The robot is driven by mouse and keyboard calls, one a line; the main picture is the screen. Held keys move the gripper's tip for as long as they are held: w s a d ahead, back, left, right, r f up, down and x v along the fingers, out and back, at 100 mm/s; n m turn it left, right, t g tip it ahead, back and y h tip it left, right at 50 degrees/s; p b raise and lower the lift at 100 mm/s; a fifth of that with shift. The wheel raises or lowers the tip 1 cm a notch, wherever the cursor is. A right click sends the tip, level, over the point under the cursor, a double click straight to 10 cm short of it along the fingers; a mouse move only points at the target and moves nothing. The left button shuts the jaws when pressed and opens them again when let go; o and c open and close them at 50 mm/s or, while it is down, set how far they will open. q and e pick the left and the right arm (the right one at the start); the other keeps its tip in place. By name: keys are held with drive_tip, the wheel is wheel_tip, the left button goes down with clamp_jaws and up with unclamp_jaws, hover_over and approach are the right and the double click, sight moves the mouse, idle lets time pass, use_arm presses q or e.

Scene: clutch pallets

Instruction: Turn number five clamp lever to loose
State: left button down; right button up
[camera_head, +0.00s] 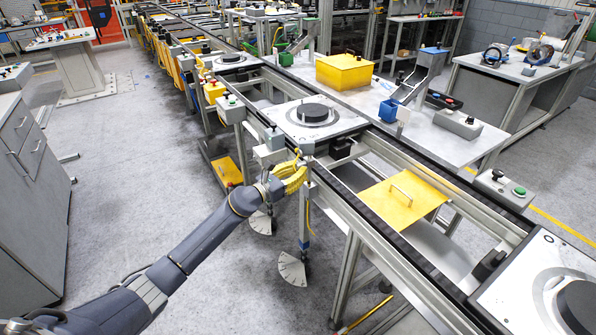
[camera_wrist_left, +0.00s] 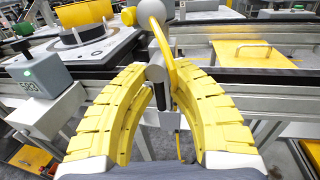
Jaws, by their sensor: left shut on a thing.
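My left gripper (camera_head: 299,160) reaches in from the lower left to the near edge of the conveyor, beside a pallet with a black disc (camera_head: 312,113). In the left wrist view its two curved yellow fingers (camera_wrist_left: 156,72) close around a grey metal lever part (camera_wrist_left: 156,73), with a darker rod below it. A grey rounded knob (camera_wrist_left: 151,12) and a curved yellow tube show just beyond the fingertips. The lever's number and its loose or tight marking cannot be read. My right gripper is not in view.
A grey box with a green button (camera_wrist_left: 28,54) stands left of the fingers. Quarter-disc plates (camera_head: 292,270) hang below the conveyor. A yellow panel with a handle (camera_head: 402,200) lies right of the gripper, and a yellow box (camera_head: 344,71) stands behind.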

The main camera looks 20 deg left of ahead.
use_arm(q)
drive_tip(key=shift+n, duration=0.4)
drive_tip(key=n, duration=0.3)
drive_tip(key=shift+s+d+r+g, duration=0.1)
drive_tip(key=shift+s+r+g, duration=0.05)
drive_tip(key=shift+g, duration=0.25)
drive_tip(key=n, duration=0.3)
drive_tip(key=shift+s+d+r+g, duration=0.15)
drive_tip(key=shift+g, duration=0.25)
drive_tip(key=shift+s+d+r+n+g+h, duration=0.15)
drive_tip(key=shift+n+g, duration=0.15)
drive_tip(key=shift+n, duration=0.9)
drive_tip(key=shift+a+r+n+g+h, duration=0.1)
drive_tip(key=shift+n+g+h, duration=0.15)
drive_tip(key=shift+n, duration=0.95)
drive_tip(key=shift+s+d+r+n+g+h, duration=0.15)
drive_tip(key=shift+n+g, duration=0.2)
drive_tip(key=shift+n, duration=0.85)
drive_tip(key=c, duration=1.5)
unclamp_jaws()
drive_tip(key=shift+w, duration=0.1)
